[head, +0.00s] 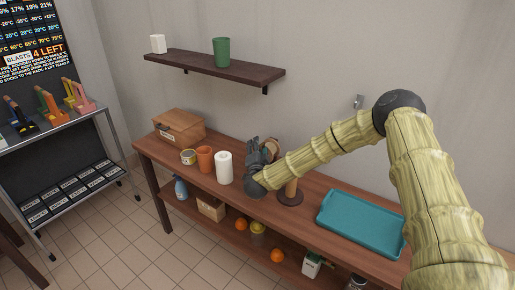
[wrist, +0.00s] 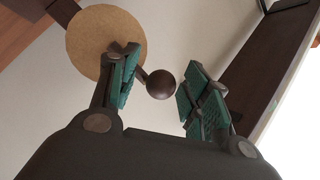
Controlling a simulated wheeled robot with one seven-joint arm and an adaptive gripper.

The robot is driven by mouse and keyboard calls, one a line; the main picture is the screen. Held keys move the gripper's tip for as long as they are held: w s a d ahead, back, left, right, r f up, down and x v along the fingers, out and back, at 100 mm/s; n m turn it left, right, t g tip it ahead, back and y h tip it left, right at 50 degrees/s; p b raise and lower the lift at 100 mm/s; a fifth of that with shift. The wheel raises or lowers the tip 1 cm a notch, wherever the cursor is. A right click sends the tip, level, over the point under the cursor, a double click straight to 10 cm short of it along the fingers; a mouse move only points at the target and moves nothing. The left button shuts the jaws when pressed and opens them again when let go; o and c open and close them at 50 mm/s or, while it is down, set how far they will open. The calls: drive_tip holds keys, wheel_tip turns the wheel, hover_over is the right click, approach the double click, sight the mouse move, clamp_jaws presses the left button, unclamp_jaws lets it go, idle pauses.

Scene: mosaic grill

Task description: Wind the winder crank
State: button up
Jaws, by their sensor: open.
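The winder (head: 291,188) stands on the wooden workbench, with a dark round base and a wooden post. Its upper part is partly hidden by my gripper (head: 259,156). In the wrist view the winder shows a tan round disc (wrist: 92,42) and a crank with a dark ball knob (wrist: 161,84). My gripper (wrist: 160,66) is open, with teal-padded fingers on either side of the knob. The left finger overlaps the disc and crank arm in the picture. I cannot tell whether either pad touches the knob.
On the workbench (head: 310,224), a white cylinder (head: 224,168), an orange cup (head: 205,159), a can (head: 188,157) and a wooden box (head: 179,127) stand left of the winder. A teal tray (head: 360,222) lies to its right. A wall shelf (head: 215,70) hangs above.

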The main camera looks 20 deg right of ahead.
clamp_jaws()
drive_tip(key=shift+a+r, duration=0.1)
idle(0.3)
